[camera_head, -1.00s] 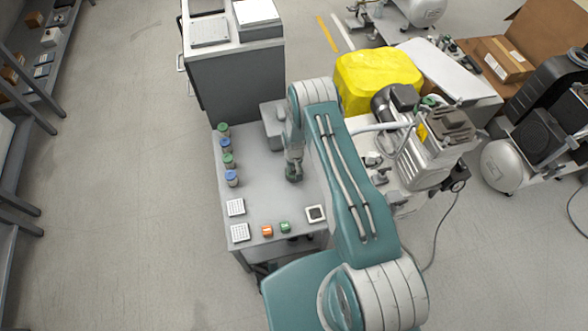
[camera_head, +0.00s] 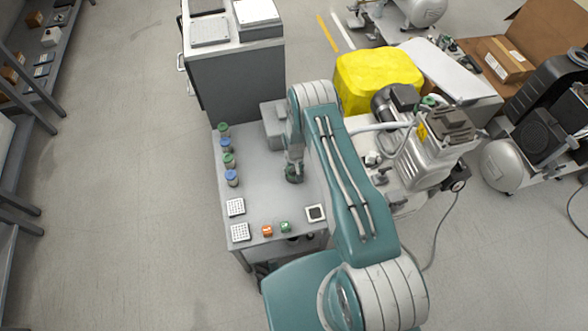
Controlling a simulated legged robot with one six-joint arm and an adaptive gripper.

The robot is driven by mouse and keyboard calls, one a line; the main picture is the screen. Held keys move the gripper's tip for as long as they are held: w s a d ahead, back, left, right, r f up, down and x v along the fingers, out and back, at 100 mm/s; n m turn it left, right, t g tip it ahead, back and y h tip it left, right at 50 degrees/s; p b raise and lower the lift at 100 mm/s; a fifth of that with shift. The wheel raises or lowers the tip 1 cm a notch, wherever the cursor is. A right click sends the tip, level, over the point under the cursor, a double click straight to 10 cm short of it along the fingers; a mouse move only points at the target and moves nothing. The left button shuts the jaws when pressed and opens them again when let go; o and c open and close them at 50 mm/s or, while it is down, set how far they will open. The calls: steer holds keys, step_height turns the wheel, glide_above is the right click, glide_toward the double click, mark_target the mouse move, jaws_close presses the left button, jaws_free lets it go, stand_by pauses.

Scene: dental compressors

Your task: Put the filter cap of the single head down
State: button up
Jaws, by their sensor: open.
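My gripper (camera_head: 294,165) points down over the grey bench top (camera_head: 260,195), left of my teal arm. It is open. A small dark round piece (camera_head: 294,175), perhaps the filter cap, is right at the fingertips, low over or on the bench top. At this size I cannot tell whether the fingers touch it. The compressor with a grey ribbed head (camera_head: 436,148) stands to the right of the bench, partly hidden by my arm.
Several jars with green and blue lids (camera_head: 228,160) line the bench's left edge. The middle bench is clear.

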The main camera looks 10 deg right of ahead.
step_height(320, 180, up, 12)
step_height(320, 180, up, 16)
steer(key=t, duration=0.1)
glide_above(294, 168)
steer(key=s+r+t, duration=0.1)
steer(key=s+r, duration=0.2)
steer(key=r, duration=0.6)
steer(key=s+r+t, duration=0.1)
steer(key=s+r, duration=0.1)
steer(key=r, duration=0.6)
steer(key=s+r+t, duration=0.1)
steer(key=s+r, duration=0.6)
steer(key=s, duration=0.5)
steer(key=s+r+t, duration=0.1)
steer(key=s+r, duration=0.7)
steer(key=s, duration=0.4)
steer(key=shift+s+t, duration=0.25)
steer(key=shift+t, duration=0.05)
